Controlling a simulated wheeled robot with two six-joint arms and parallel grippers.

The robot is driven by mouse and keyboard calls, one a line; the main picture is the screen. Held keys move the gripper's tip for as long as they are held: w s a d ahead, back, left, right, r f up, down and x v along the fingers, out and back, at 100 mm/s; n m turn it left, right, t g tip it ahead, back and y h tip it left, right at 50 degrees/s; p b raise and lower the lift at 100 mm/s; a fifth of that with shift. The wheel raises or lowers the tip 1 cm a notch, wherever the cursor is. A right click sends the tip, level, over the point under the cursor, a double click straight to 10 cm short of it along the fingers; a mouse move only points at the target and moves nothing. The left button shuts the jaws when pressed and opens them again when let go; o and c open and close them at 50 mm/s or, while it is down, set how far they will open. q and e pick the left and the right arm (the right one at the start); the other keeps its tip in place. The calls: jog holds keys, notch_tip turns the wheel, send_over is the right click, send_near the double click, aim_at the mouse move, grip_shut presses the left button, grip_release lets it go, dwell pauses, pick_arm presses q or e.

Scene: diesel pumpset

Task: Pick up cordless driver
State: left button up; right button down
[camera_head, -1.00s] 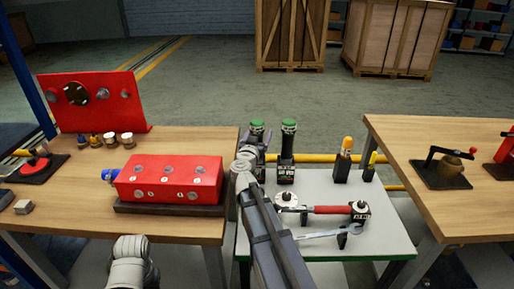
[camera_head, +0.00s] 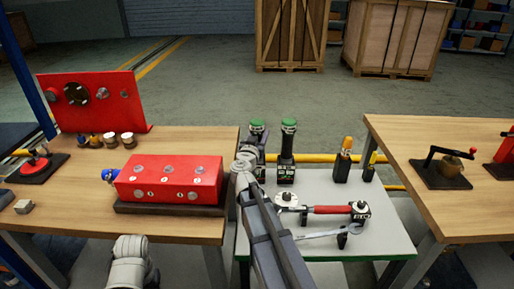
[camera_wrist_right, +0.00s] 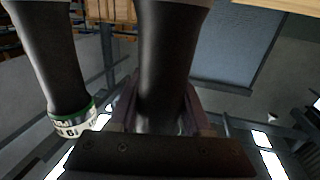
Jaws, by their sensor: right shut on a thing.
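Two upright black tools with green caps stand at the back of the pale table. I take the left one (camera_head: 257,128) to be the cordless driver; the other (camera_head: 288,145) is just to its right. My right gripper (camera_head: 248,158) is at the left tool, which it partly hides. In the right wrist view my right gripper (camera_wrist_right: 159,112) is shut on a black cylindrical body (camera_wrist_right: 165,55). A second black body with a green and white band (camera_wrist_right: 60,70) is beside it, apart from the fingers. My left gripper is not in view.
The pale table (camera_head: 390,237) also holds a red-handled tool (camera_head: 328,209), a wrench (camera_head: 325,233) and two orange- or yellow-handled tools in black holders (camera_head: 343,160). A red block (camera_head: 170,178) sits on the left wooden bench (camera_head: 185,138). Another bench (camera_head: 420,130) stands to the right.

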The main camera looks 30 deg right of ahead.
jog(key=shift+r, duration=0.1)
dwell(0.8)
notch_tip(320, 180, up, 18)
jog(key=p, duration=1.8)
jog(key=c, duration=0.9)
grip_release()
grip_shut()
